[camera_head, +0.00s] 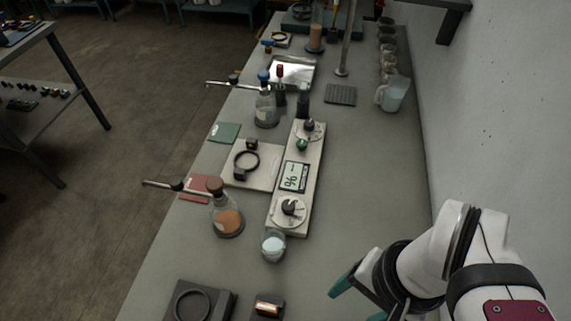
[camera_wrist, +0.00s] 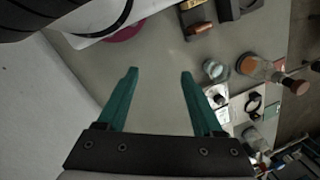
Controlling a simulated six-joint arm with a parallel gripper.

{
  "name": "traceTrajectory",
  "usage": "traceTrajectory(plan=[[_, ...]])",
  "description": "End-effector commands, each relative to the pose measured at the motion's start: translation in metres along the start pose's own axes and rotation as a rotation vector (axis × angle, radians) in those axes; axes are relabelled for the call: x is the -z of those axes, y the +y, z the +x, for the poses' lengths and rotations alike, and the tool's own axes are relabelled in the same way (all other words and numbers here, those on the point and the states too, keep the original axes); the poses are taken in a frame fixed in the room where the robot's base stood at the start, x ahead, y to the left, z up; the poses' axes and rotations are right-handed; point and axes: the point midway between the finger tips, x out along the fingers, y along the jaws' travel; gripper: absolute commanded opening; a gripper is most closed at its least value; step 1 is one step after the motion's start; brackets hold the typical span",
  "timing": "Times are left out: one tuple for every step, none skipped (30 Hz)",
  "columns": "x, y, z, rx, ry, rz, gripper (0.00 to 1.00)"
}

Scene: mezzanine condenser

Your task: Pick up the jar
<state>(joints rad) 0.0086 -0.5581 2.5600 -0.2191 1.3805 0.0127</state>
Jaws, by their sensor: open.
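The jar (camera_head: 273,245) is a small clear glass with pale blue-white contents. It stands upright on the bench at the near end of a long white device, close to the orange-filled flask. In the wrist view the jar (camera_wrist: 215,70) lies to the right of the right fingertip, outside the space between the fingers. My gripper (camera_head: 356,300) is to the right of the jar and nearer the camera, apart from it. Its two green fingers (camera_wrist: 160,72) are spread with nothing between them.
The orange-filled flask (camera_head: 227,219) stands just left of the jar, with the white device (camera_head: 293,180) behind it. A dark block (camera_head: 200,303) and a small box with a copper-coloured piece (camera_head: 267,307) lie in front. A wall (camera_head: 490,130) rises at right. Bench between jar and gripper is clear.

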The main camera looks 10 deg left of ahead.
Motion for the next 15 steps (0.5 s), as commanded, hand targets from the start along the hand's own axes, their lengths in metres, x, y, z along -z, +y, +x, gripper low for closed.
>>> traceTrajectory(plan=[[0.0, 0.0, 0.0, 0.0, 0.0, 0.0, 0.79], [0.0, 0.0, 0.0, 0.0, 0.0, 0.0, 0.84], [0.0, 0.0, 0.0, 0.0, 0.0, 0.0, 0.91], [0.0, 0.0, 0.0, 0.0, 0.0, 0.0, 0.97], [0.0, 0.0, 0.0, 0.0, 0.0, 0.0, 1.0], [0.0, 0.0, 0.0, 0.0, 0.0, 0.0, 1.0], [0.0, 0.0, 0.0, 0.0, 0.0, 0.0, 1.0], [0.0, 0.0, 0.0, 0.0, 0.0, 0.0, 1.0], [0.0, 0.0, 0.0, 0.0, 0.0, 0.0, 1.0], [0.0, 0.0, 0.0, 0.0, 0.0, 0.0, 1.0], [0.0, 0.0, 0.0, 0.0, -0.002, 0.0, 1.0], [-0.002, -0.001, 0.002, 0.002, -0.022, 0.002, 1.0], [-0.004, -0.004, 0.004, 0.005, -0.057, 0.005, 1.0], [-0.007, -0.007, 0.008, 0.01, -0.107, 0.01, 1.0], [-0.014, -0.014, 0.014, 0.026, -0.203, 0.021, 1.0]])
